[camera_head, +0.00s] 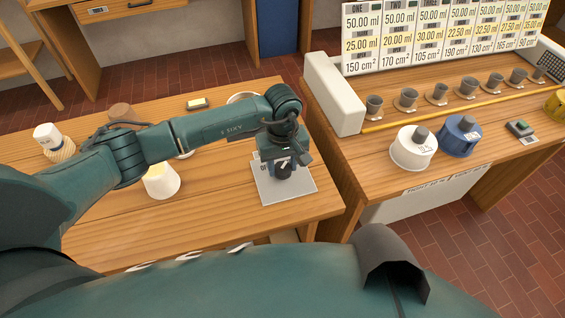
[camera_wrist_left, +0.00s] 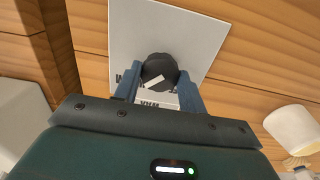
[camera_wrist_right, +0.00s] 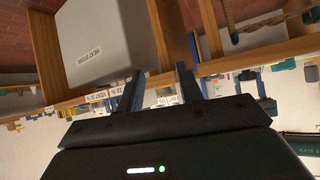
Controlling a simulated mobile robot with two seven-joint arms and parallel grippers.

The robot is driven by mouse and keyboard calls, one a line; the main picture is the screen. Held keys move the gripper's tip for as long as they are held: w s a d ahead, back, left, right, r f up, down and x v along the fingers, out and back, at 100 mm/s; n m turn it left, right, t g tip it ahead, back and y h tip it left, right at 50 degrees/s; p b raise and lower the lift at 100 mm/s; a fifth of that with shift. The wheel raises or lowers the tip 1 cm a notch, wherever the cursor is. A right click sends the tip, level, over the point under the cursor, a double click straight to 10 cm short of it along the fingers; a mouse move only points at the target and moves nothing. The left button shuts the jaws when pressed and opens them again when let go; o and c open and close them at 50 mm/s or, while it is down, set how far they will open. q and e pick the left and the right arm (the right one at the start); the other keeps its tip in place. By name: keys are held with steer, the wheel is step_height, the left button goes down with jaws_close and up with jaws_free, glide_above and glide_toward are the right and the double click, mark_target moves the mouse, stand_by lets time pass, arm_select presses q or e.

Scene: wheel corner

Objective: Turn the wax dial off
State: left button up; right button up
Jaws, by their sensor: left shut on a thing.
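The wax dial (camera_wrist_left: 158,68) is a round black knob with a white pointer mark, on a pale square plate (camera_wrist_left: 205,40). A label reading "WAX" (camera_wrist_left: 157,99) shows beside it, partly covered. My left gripper (camera_wrist_left: 159,78) is shut on the dial, one blue-grey finger on each side of it. In the head view the dial (camera_head: 284,171) and its plate (camera_head: 290,190) lie near the right end of the left table. The plate's other lettering is mostly hidden by my fingers. My right gripper (camera_wrist_right: 160,80) is open and empty, away from the dial.
The right counter (camera_head: 380,150) holds a row of grey cups, white (camera_head: 413,150) and blue (camera_head: 459,137) round containers, and a sign board.

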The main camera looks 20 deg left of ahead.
arm_select(q)
steer(key=c, duration=0.4)
steer(key=shift+o, duration=0.2)
